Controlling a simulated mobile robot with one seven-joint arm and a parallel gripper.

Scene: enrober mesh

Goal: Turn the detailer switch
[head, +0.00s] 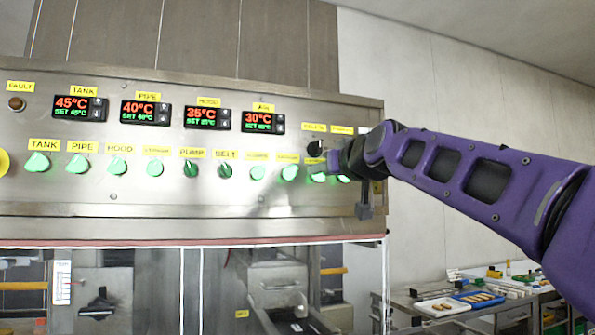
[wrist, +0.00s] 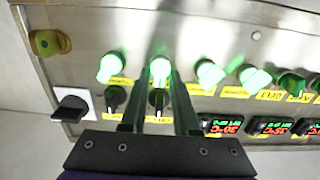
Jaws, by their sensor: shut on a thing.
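A row of green-lit rotary switches runs along the steel control panel (head: 200,215). The small yellow labels at its right end are too blurred to read, so I cannot tell by label which is the detailer switch. My gripper (head: 328,166) is at the right end of the row. In the wrist view, my gripper (wrist: 160,82) has its two fingers on either side of one lit green switch (wrist: 160,70) and is shut on it. A black switch (wrist: 158,98) lies between the fingers nearer the palm. The held switch's pointer angle is hard to see in the glare.
Lit switches stand close on both sides, one (wrist: 110,68) left and one (wrist: 209,73) right in the wrist view. A black handle (wrist: 72,106) on a white plate sits near the panel's end. A bench with trays (head: 448,305) stands lower right.

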